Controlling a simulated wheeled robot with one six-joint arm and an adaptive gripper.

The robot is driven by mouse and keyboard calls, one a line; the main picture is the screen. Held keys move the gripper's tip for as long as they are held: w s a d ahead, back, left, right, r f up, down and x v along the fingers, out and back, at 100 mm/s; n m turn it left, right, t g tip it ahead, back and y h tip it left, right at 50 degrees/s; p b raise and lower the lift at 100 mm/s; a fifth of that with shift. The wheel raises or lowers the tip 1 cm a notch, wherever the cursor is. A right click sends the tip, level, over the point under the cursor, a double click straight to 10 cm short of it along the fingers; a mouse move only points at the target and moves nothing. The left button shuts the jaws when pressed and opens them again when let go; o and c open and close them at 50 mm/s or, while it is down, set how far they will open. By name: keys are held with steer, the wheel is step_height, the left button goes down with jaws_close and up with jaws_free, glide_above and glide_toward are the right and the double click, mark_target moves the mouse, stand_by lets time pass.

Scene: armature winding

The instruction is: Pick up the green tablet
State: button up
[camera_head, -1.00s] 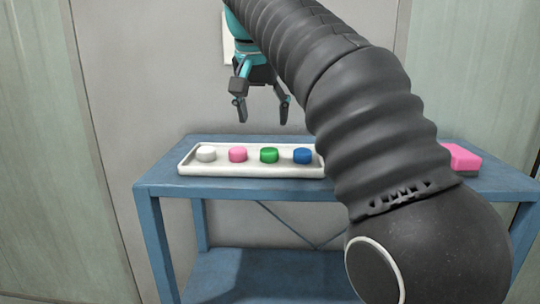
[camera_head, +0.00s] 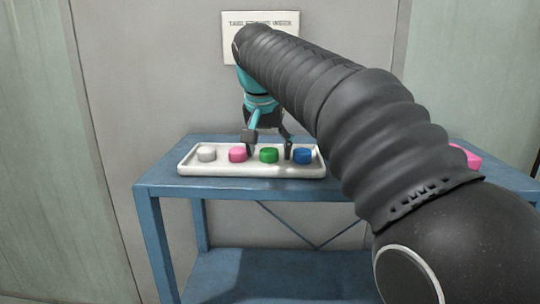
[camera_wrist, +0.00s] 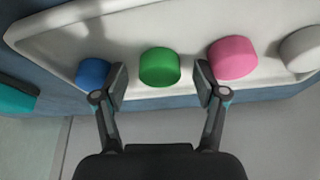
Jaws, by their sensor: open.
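The green tablet (camera_head: 269,155) stands in a white tray (camera_head: 225,170), between a pink tablet (camera_head: 237,155) and a blue tablet (camera_head: 303,156). A white tablet (camera_head: 206,153) is at the tray's left end. My gripper (camera_head: 268,150) is lowered over the tray with its fingers apart, one on each side of the green tablet. In the wrist view the green tablet (camera_wrist: 159,67) sits between the open fingertips (camera_wrist: 160,82), with gaps on both sides. One finger is near the blue tablet (camera_wrist: 93,73), the other near the pink tablet (camera_wrist: 233,58).
The tray rests on a blue table (camera_head: 160,184) with a lower shelf. A pink object (camera_head: 466,156) lies at the table's right side, partly hidden by my arm. A sign (camera_head: 232,45) hangs on the wall behind. A teal object (camera_wrist: 14,96) shows in the wrist view.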

steer(key=c, duration=1.2)
steer(key=shift+r, duration=0.1)
